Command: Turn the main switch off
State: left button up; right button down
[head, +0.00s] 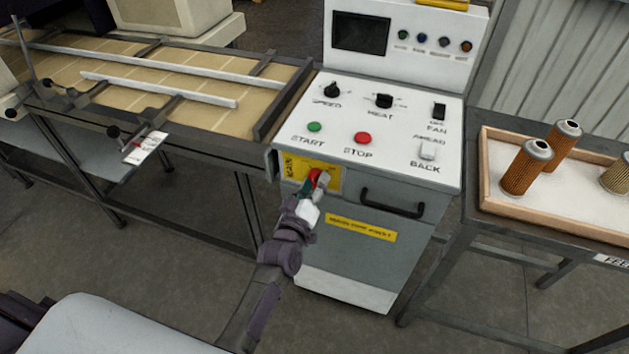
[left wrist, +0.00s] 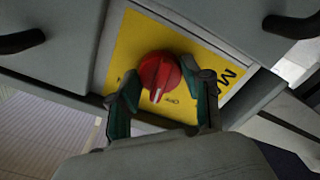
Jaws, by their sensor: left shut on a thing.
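The main switch is a red rotary knob (head: 315,174) on a yellow plate (head: 333,180) at the upper left of the grey machine cabinet's front. In the left wrist view the knob (left wrist: 160,72) shows a white line on its face, pointing toward the bottom of the picture. My left gripper (head: 316,184) reaches the knob from the front. Its green-padded fingers (left wrist: 168,88) are on either side of the knob and shut on it. Part of the plate is hidden behind the gripper. My right gripper is not in view.
A black handle (head: 392,204) sits right of the switch. Above are the start button (head: 314,127), stop button (head: 362,139) and the panel's dials. A conveyor (head: 150,80) stands left; a wooden tray (head: 560,220) with filter cartridges (head: 526,168) stands right.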

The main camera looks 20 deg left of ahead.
pick_arm(q)
jog(key=n, duration=0.3)
jog(key=shift+n, duration=2)
jog(key=o, duration=1.2)
jog(key=shift+c, duration=0.2)
jog(key=s, duration=1.2)
jog(key=shift+a, duration=0.2)
